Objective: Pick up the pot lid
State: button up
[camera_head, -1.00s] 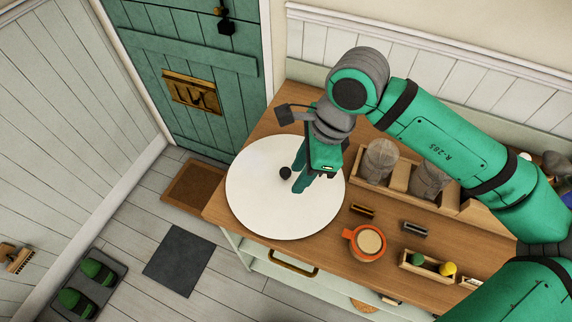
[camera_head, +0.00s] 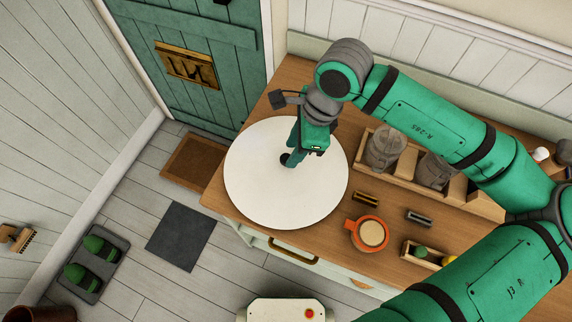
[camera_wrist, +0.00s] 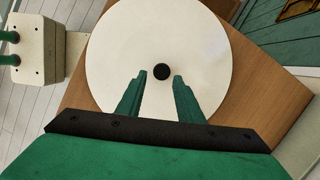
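The pot lid (camera_head: 262,195) is a large white disc with a small dark knob (camera_head: 284,159) at its middle. It lies flat on the wooden counter, and it also shows in the wrist view (camera_wrist: 120,45). My gripper (camera_head: 291,160) is over the lid, close to the knob. In the wrist view my two green fingers (camera_wrist: 160,76) are spread apart and empty. The knob (camera_wrist: 161,72) shows between and just beyond their tips. I cannot tell exactly how high the fingertips are above the lid.
A wooden tray (camera_head: 408,180) with grey jars stands right of the lid. An orange-rimmed cup (camera_head: 367,234) and two small dark blocks (camera_head: 366,199) sit near it. The counter (camera_head: 222,197) ends close to the lid's left side. A teal door (camera_head: 196,66) is behind.

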jog(key=shift+x, duration=2.45)
jog(key=shift+w, duration=0.15)
grip_shut()
jog(key=shift+w, duration=0.1)
